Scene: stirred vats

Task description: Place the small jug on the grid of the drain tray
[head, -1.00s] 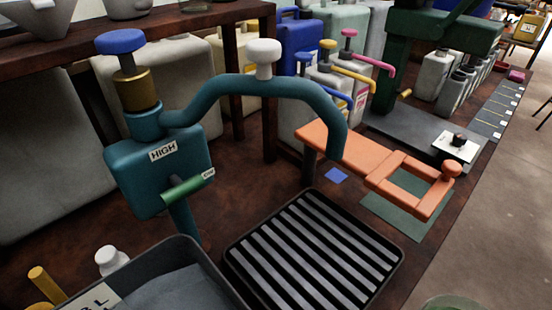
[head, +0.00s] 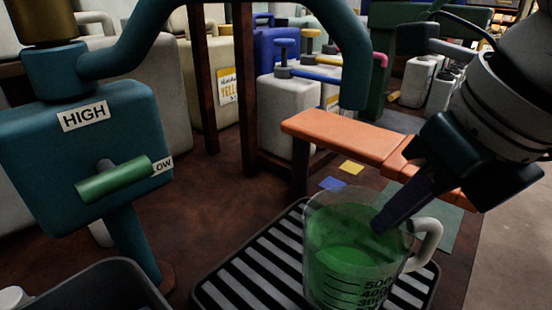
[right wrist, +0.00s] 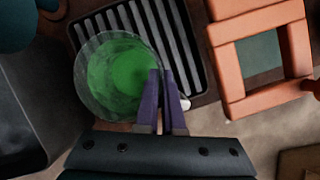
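The small jug (head: 335,245) is clear with a pale handle, dark scale marks and green liquid in it. It stands upright over the dark drain tray (head: 222,283), in front of its pale grid bars (head: 265,258). Its bottom is cut off in the head view, so I cannot tell whether it touches the grid. My right gripper (head: 388,222) reaches down from the right to the jug's handle side, with its dark purple fingers nearly together. In the right wrist view the fingers (right wrist: 160,75) overlap the jug's edge (right wrist: 84,88) and appear closed on it. My left gripper is not in view.
A teal dispenser (head: 75,150) with a green lever and an arched spout stands at left. A dark bin (head: 100,285) is at the lower left. An orange paddle-like frame (head: 345,135) is behind the jug and close to my right gripper. Several containers (head: 290,105) stand behind.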

